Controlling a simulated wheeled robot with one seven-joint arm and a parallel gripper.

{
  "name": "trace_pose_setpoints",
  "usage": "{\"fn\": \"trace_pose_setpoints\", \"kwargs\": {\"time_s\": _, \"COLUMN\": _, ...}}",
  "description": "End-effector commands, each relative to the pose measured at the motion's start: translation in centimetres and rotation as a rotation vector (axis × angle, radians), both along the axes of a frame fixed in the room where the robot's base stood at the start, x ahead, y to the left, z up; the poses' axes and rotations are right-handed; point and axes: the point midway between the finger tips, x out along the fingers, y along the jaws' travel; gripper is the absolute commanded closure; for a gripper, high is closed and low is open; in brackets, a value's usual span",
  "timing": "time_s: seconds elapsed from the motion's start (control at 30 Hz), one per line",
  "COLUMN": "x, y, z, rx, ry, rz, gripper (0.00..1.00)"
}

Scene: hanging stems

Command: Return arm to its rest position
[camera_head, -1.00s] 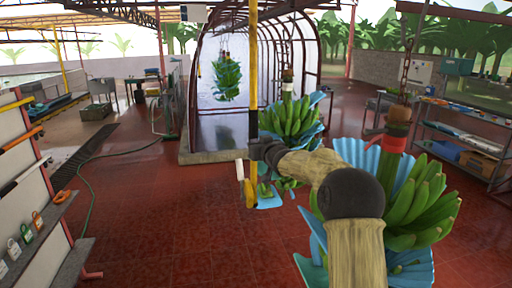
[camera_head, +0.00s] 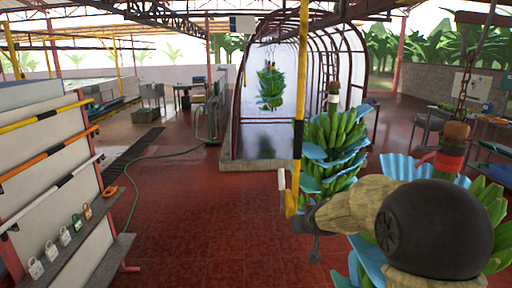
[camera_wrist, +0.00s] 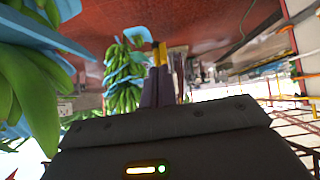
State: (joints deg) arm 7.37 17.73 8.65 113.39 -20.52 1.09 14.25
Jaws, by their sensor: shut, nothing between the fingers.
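My arm reaches in from the lower right in the head view, with its large dark elbow close to the camera. My gripper (camera_wrist: 158,82) shows in the wrist view with its two dark fingers together and nothing between them. In the head view the arm's dark end is beside the lower part of a yellow-and-black pole (camera_head: 300,120); I cannot tell whether they touch. A green banana bunch with blue sheets (camera_head: 332,145) hangs just beyond. A nearer bunch (camera_head: 490,195) hangs at the right, partly hidden behind my arm; a bunch also fills the wrist view's left side (camera_wrist: 30,85).
A rack with striped poles (camera_head: 50,165) and padlocks (camera_head: 65,236) stands at the left. A hose (camera_head: 140,185) lies on the red floor (camera_head: 200,220), which is clear in the middle. An arched tunnel (camera_head: 262,130) holds another bunch (camera_head: 270,90). Shelves stand at the far right.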

Motion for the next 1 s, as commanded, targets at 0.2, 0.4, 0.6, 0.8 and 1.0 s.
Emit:
{"fn": "trace_pose_setpoints", "kwargs": {"time_s": 0.2, "x": -12.4, "y": -0.6, "z": -5.4, "rx": -0.021, "ry": 0.282, "rz": -0.054, "gripper": 1.00}}
{"fn": "trace_pose_setpoints", "kwargs": {"time_s": 0.4, "x": -23.3, "y": -0.7, "z": -9.1, "rx": -0.004, "ry": 0.512, "rz": -0.084, "gripper": 1.00}}
{"fn": "trace_pose_setpoints", "kwargs": {"time_s": 0.6, "x": -27.9, "y": -0.5, "z": -10.4, "rx": 0.014, "ry": 0.609, "rz": -0.093, "gripper": 1.00}}
{"fn": "trace_pose_setpoints", "kwargs": {"time_s": 0.8, "x": -27.9, "y": -0.5, "z": -10.4, "rx": 0.014, "ry": 0.611, "rz": -0.093, "gripper": 1.00}}
{"fn": "trace_pose_setpoints", "kwargs": {"time_s": 1.0, "x": -27.9, "y": -0.5, "z": -10.4, "rx": 0.014, "ry": 0.609, "rz": -0.093, "gripper": 1.00}}
